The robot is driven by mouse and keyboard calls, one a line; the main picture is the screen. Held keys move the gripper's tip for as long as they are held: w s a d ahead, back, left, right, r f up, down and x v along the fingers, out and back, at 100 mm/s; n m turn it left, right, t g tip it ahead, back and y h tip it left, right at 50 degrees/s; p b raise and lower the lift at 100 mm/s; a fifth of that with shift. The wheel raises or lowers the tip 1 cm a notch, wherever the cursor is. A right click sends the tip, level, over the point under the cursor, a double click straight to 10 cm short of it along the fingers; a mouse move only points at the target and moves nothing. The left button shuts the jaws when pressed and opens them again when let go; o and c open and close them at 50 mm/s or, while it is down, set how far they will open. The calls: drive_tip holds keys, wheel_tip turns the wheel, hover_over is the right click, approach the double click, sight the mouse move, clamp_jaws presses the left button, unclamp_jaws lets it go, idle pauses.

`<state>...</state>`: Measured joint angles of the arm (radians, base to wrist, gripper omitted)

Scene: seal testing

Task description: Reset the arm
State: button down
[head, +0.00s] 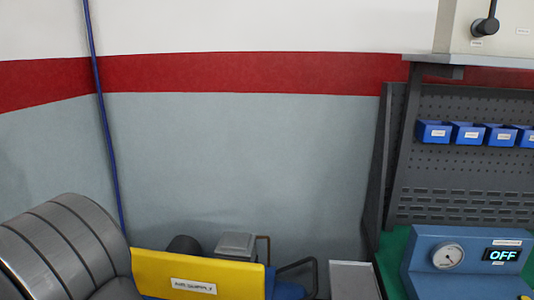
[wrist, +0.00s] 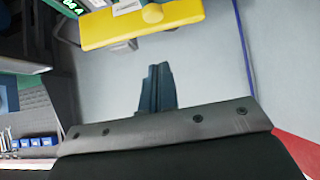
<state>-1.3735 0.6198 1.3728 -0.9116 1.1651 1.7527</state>
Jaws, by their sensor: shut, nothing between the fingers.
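My gripper (wrist: 158,72) shows in the middle of the wrist view. Its two dark fingers are together, with nothing between them. They point towards the grey wall and floor area and appear apart from everything around them. My gripper does not show in the head view.
A yellow air supply panel (head: 200,272) stands low in the head view, and a yellow part (wrist: 140,25) shows at the top of the wrist view. A blue tester (head: 465,262) reading "OFF" sits on the green bench at right, below blue bins (head: 468,133). A blue hose (head: 105,130) runs down the wall.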

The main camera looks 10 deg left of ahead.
drive_tip(key=x, duration=0.6)
drive_tip(key=shift+v, duration=5.1)
drive_tip(key=s+d+f+n+t+h, duration=0.1)
drive_tip(key=f+n, duration=0.4)
drive_tip(key=n, duration=0.4)
drive_tip(key=d+f+n+t, duration=0.1)
drive_tip(key=f+n+t, duration=0.1)
drive_tip(key=f+n, duration=0.4)
drive_tip(key=s+d+f+n+t+h, duration=0.1)
drive_tip(key=d+f+n, duration=0.1)
drive_tip(key=f+n, duration=0.4)
drive_tip(key=shift+s+f+n+t+h, duration=0.1)
drive_tip(key=shift+s+n+t+h, duration=0.05)
drive_tip(key=shift+n, duration=1.25)
drive_tip(key=shift+s+f+n+t+h, duration=0.1)
drive_tip(key=shift+s+n+t+h, duration=0.1)
drive_tip(key=shift+n, duration=1.2)
drive_tip(key=n, duration=0.1)
drive_tip(key=f+n, duration=0.1)
drive_tip(key=n, duration=0.1)
drive_tip(key=d+f+n+t, duration=0.1)
drive_tip(key=n, duration=0.1)
drive_tip(key=shift+s+f, duration=0.1)
drive_tip(key=shift+s, duration=0.2)
